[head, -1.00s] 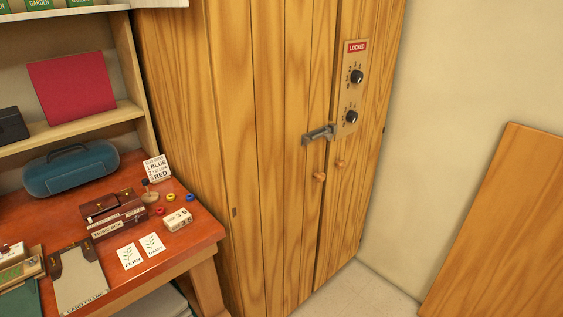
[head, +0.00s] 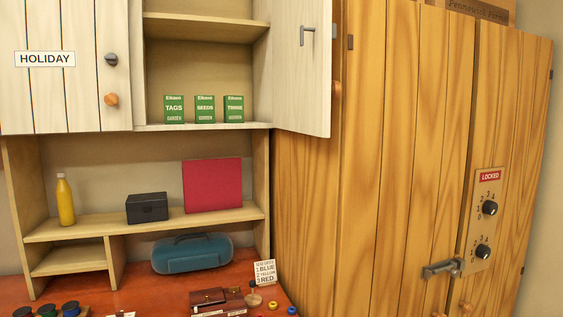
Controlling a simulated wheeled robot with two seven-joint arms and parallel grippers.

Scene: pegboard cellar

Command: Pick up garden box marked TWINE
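Several green boxes stand upright in a row on the bottom shelf of the open white wall cabinet (head: 205,136). The garden box marked TWINE (head: 234,109) is the rightmost. The box marked SEEDS (head: 205,109) stands in the middle, and the box marked TAGS (head: 174,109) is on the left. Small gaps separate them. Each has GARDEN printed near its base. Neither of my grippers shows in the head view.
The cabinet's right door (head: 304,62) stands open; the door marked HOLIDAY (head: 45,59) is shut. Below are a yellow bottle (head: 65,202), a black box (head: 147,208), a red panel (head: 212,185) and a blue case (head: 192,254). A wooden wardrobe (head: 400,150) marked LOCKED stands at right.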

